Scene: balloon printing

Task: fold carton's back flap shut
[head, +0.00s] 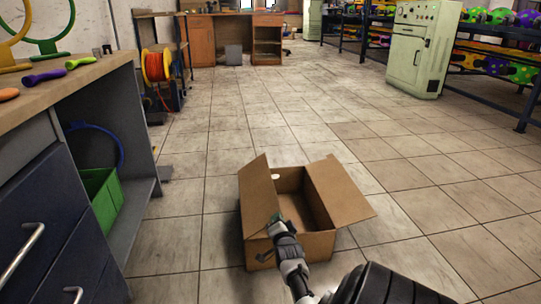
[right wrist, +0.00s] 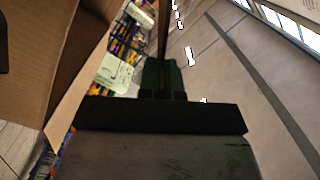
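The open brown carton (head: 318,244) stands on the tiled floor, its inside appearing empty. Its left flap (head: 257,190) stands up and its right flap (head: 340,192) leans outward. My right gripper (head: 277,220) reaches in from the lower right and is at the front end of the left flap. In the right wrist view, the green fingertips (right wrist: 163,76) sit close on both sides of a thin brown strip, which looks like that flap seen edge-on. Carton board (right wrist: 40,50) also fills the left of that view. My left gripper is not in view.
A workbench (head: 75,88) with drawers and a green bin (head: 103,197) stands at the left. A pale green cabinet (head: 415,58) and shelves with colourful balls stand at the back right. The floor around the carton is clear.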

